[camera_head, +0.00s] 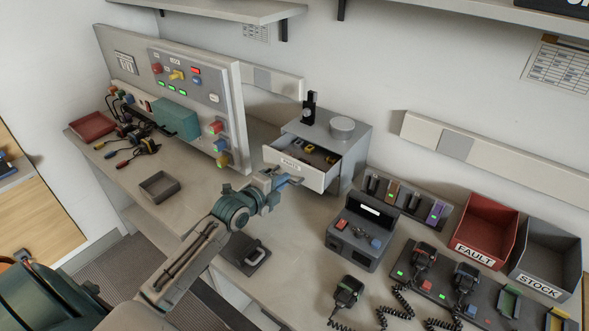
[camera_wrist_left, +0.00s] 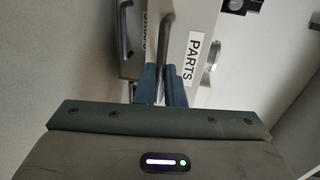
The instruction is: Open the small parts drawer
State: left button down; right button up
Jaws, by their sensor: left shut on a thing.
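The small parts drawer (camera_head: 301,167), labelled PARTS, is pulled partly out of a grey cabinet (camera_head: 349,153) on the bench. Several small yellow and dark parts lie inside it. My left gripper (camera_head: 287,181) is at the drawer's front, shut on its handle. In the left wrist view the drawer front with its PARTS label (camera_wrist_left: 191,58) stands just beyond the blue-grey fingers (camera_wrist_left: 163,85), which close around the dark bar handle (camera_wrist_left: 165,42). In the head view the arm and fingers mostly hide the handle. My right gripper is in neither view.
A dark block with a handle (camera_head: 246,252) and a small tray (camera_head: 159,186) lie on the bench. A dark device (camera_head: 360,236) stands right of the drawer, with radios (camera_head: 425,262), a red FAULT bin (camera_head: 487,228) and grey STOCK bin (camera_head: 545,258) beyond. A panel (camera_head: 200,95) stands left.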

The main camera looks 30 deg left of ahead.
pick_arm(q)
jog(key=v, duration=0.3)
jog(key=shift+s+f, duration=0.3)
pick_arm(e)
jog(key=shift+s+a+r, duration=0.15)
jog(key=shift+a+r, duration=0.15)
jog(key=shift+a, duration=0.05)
pick_arm(q)
jog(key=c, duration=1.5)
grip_release()
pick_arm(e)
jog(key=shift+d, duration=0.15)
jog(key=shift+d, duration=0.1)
